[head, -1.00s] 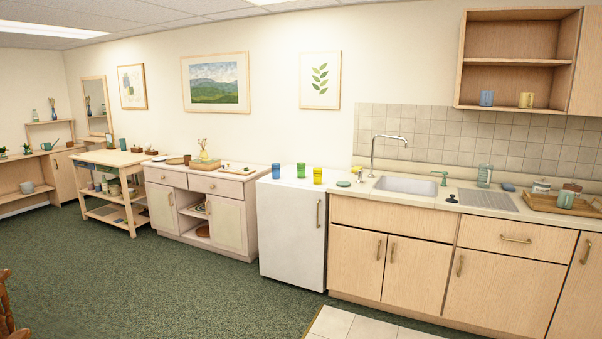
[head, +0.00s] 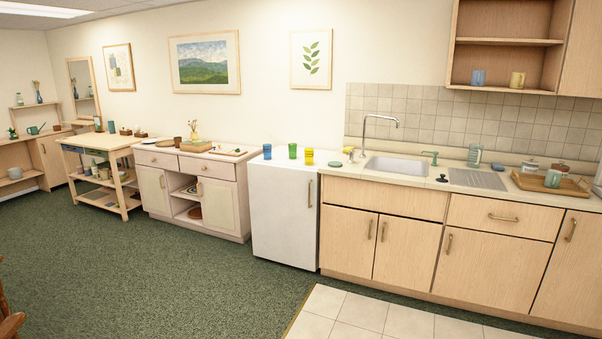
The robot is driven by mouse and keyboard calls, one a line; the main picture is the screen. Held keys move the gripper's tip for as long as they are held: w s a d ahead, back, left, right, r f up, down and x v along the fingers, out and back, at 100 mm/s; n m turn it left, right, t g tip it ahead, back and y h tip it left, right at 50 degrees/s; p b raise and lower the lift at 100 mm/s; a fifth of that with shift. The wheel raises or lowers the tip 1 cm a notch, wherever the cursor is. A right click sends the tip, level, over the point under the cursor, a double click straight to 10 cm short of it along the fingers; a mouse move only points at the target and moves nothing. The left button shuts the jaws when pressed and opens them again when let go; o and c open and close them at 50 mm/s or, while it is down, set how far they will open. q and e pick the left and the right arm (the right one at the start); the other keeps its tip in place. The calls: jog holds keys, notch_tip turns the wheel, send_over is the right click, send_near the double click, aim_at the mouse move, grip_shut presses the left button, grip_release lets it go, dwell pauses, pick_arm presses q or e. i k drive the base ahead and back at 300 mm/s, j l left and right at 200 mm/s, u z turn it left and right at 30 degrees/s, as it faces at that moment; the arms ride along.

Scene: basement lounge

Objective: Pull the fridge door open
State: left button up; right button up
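A small white fridge (head: 284,215) stands on the floor in the middle of the head view, between a pale cabinet and the sink counter. Its door is shut. A vertical brass-coloured handle (head: 310,194) is at the upper right of the door front. Neither of my grippers shows in the head view.
Blue, green and yellow cups (head: 308,157) stand on top of the fridge. The sink counter (head: 430,183) adjoins it on the right, the pale cabinet (head: 223,205) on the left. Green carpet (head: 170,285) and a tiled patch (head: 365,313) in front are clear. A wooden chair (head: 10,318) shows at lower left.

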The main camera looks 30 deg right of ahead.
aim_at(283, 201)
jog(key=i+l+z, duration=0.3)
jog(key=i, duration=0.6)
jog(key=i+z, duration=0.3)
jog(key=i, duration=1.45)
jog(key=i+j+z, duration=0.1)
jog(key=i, duration=0.75)
jog(key=i+j, duration=0.1)
jog(key=i, duration=0.75)
jog(key=l+z, duration=0.05)
